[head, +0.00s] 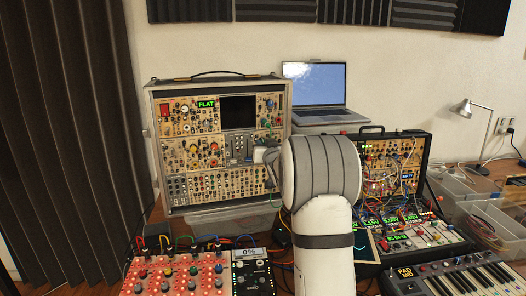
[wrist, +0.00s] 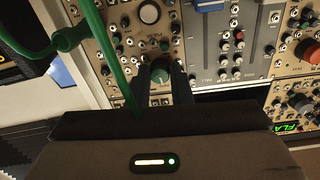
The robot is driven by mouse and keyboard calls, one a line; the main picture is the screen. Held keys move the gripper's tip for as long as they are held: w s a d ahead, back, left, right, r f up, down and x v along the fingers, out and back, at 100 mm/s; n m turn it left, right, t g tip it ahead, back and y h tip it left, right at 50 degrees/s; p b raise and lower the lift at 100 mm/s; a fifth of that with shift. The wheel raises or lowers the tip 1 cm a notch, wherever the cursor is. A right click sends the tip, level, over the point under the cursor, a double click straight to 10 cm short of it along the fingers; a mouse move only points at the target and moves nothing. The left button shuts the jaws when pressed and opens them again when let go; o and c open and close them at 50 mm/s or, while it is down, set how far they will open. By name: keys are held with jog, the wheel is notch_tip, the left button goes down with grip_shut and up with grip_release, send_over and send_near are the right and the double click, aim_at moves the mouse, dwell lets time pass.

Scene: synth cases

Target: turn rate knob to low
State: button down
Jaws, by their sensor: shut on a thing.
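The large synth case (head: 220,150) stands upright at the back, full of modules. In the head view my arm covers the case's lower right part, and the held knob is hidden.
Green cables (wrist: 98,40) hang close left of my gripper in the wrist view. A grey slider module (wrist: 232,40) is to the right. A green display (head: 205,104) reads "FLAT". A smaller synth case (head: 405,165), keyboard (head: 465,278) and red panel (head: 175,275) crowd the table.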

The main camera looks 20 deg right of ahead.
jog(key=n+y+b, duration=0.1)
jog(key=n+b, duration=1.5)
jog(key=n, duration=0.3)
jog(key=shift+d, duration=0.1)
jog(key=n+b, duration=0.2)
jog(key=n, duration=0.5)
jog(key=shift+r, duration=0.2)
jog(key=c, duration=1.3)
grip_release()
jog(key=shift+f, duration=0.1)
